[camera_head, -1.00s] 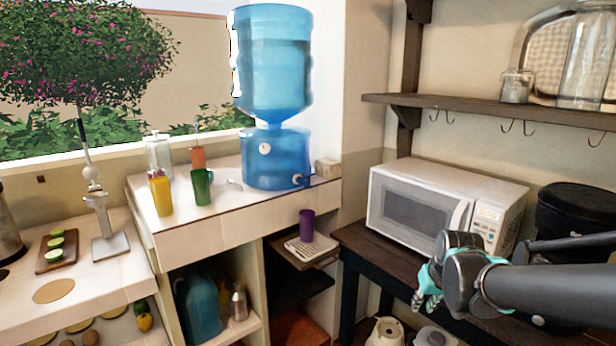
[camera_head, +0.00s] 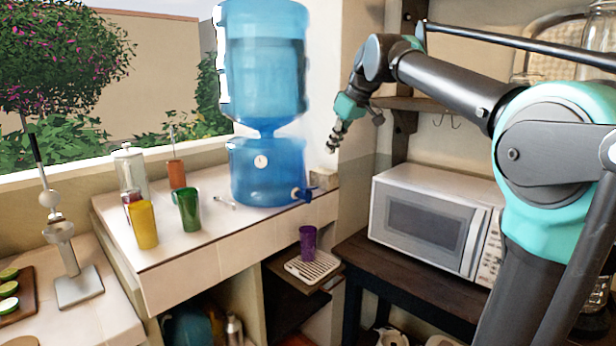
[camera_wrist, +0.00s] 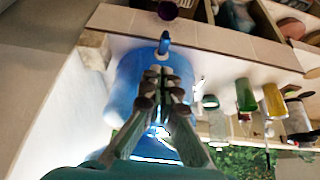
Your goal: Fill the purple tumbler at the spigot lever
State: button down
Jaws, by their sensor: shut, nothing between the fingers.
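The purple tumbler (camera_head: 307,242) stands upright on a slatted drip tray (camera_head: 313,268) below the counter edge, under the spigot. The spigot lever (camera_head: 303,193) is a dark blue tap low on the right front of the blue water dispenser (camera_head: 266,170). My gripper (camera_head: 332,146) is shut and empty, in the air right of the dispenser and above the spigot, pointing down. In the wrist view my gripper (camera_wrist: 160,72) shows in front of the dispenser, with the spigot (camera_wrist: 164,42) just beyond its fingertips. The tumbler (camera_wrist: 167,10) is at that view's top edge. The tumbler's inside is not clear.
A green cup (camera_head: 189,209), a yellow cup (camera_head: 145,224) and an orange cup (camera_head: 176,174) stand on the counter left of the dispenser. A white microwave (camera_head: 432,222) stands on the dark table at right. A wall shelf (camera_head: 398,103) is behind my arm.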

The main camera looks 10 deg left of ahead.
jog(key=shift+w+a+r, duration=0.2)
jog(key=shift+a+r, duration=0.6)
jog(key=shift+r, duration=0.2)
jog(key=shift+f, duration=0.15)
send_over(310, 188)
jog(key=d, duration=0.1)
notch_tip(310, 188, down, 8)
jog(key=shift+d+f, duration=0.1)
jog(key=shift+f, duration=0.1)
jog(key=f, duration=0.3)
jog(key=shift+s+d+f, duration=0.1)
jog(key=shift+s+d, duration=0.1)
jog(key=shift+d, duration=0.15)
jog(key=shift+s+d+f, duration=0.1)
jog(key=shift+f, duration=0.3)
